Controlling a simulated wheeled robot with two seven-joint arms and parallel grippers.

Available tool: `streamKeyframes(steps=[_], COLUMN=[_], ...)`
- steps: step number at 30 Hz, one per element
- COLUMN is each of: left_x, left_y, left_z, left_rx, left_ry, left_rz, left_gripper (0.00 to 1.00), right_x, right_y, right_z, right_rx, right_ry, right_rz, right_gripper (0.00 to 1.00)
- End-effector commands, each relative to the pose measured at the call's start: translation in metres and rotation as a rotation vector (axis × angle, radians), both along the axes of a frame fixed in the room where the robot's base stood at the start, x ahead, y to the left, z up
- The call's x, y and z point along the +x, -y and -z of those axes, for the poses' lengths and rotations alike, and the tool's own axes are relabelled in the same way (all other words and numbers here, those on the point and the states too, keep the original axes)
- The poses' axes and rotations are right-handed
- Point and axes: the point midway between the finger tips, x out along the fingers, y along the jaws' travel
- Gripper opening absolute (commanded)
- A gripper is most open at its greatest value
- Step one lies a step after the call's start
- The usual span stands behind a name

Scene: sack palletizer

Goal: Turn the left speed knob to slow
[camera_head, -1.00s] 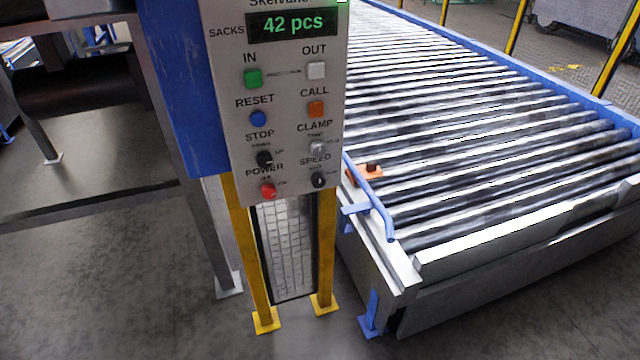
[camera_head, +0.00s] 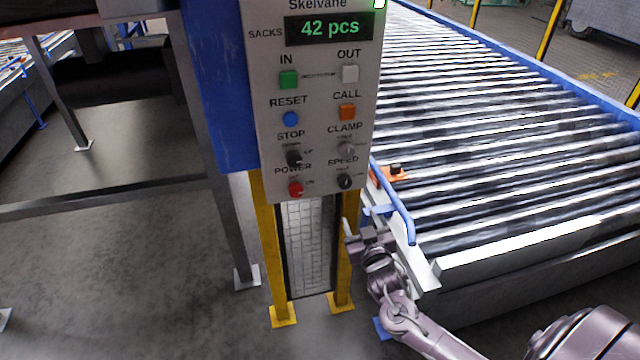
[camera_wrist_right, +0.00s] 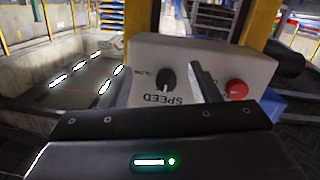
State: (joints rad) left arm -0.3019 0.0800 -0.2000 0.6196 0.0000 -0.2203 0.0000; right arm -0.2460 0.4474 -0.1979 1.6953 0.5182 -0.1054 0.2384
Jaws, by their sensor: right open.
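The SPEED knob (camera_head: 344,181) is a small black dial at the lower right of the grey control panel (camera_head: 315,130). In the right wrist view the knob (camera_wrist_right: 168,81) appears upside down above its SPEED label, with small lettering to its left. Its exact setting is too small to tell. My right gripper (camera_head: 351,234) is below the panel, apart from the knob. In its wrist view the open right gripper (camera_wrist_right: 163,76) has a finger on each side of the knob, with nothing between them held. My left gripper is not in view.
A blue bent rail (camera_head: 398,205) and roller conveyor (camera_head: 500,150) stand close on the right. Yellow posts (camera_head: 266,250) support the panel.

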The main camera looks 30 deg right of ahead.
Motion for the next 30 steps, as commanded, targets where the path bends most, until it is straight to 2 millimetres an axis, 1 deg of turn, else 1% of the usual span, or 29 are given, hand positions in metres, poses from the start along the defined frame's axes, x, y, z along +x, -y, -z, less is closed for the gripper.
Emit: streamKeyframes(steps=[1, 3, 6, 8, 18, 21, 25, 30], left_x=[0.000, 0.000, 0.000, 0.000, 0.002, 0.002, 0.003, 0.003], left_y=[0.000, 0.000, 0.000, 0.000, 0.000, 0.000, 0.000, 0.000], left_z=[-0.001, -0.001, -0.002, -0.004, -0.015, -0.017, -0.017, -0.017], left_rx=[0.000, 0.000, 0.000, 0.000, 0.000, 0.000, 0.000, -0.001], left_ry=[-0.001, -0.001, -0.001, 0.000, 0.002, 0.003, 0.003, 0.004], left_rz=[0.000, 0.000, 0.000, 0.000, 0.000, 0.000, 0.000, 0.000], left_gripper=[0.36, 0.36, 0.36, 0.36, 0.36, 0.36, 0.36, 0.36], right_x=[0.003, 0.005, 0.009, 0.015, 0.064, 0.074, 0.080, 0.081], right_y=[-0.002, -0.003, -0.002, -0.001, 0.013, 0.016, 0.018, 0.018], right_z=[-0.023, -0.041, -0.052, -0.054, -0.053, -0.052, -0.051, -0.050], right_rx=[0.003, 0.008, 0.011, 0.011, 0.011, 0.011, 0.011, 0.011], right_ry=[0.046, 0.086, 0.108, 0.111, 0.108, 0.106, 0.106, 0.106], right_rz=[-0.003, -0.004, -0.004, -0.003, -0.004, -0.004, -0.004, -0.005], right_gripper=[0.56, 0.56, 0.56, 0.56, 0.56, 0.56, 0.56, 0.56])
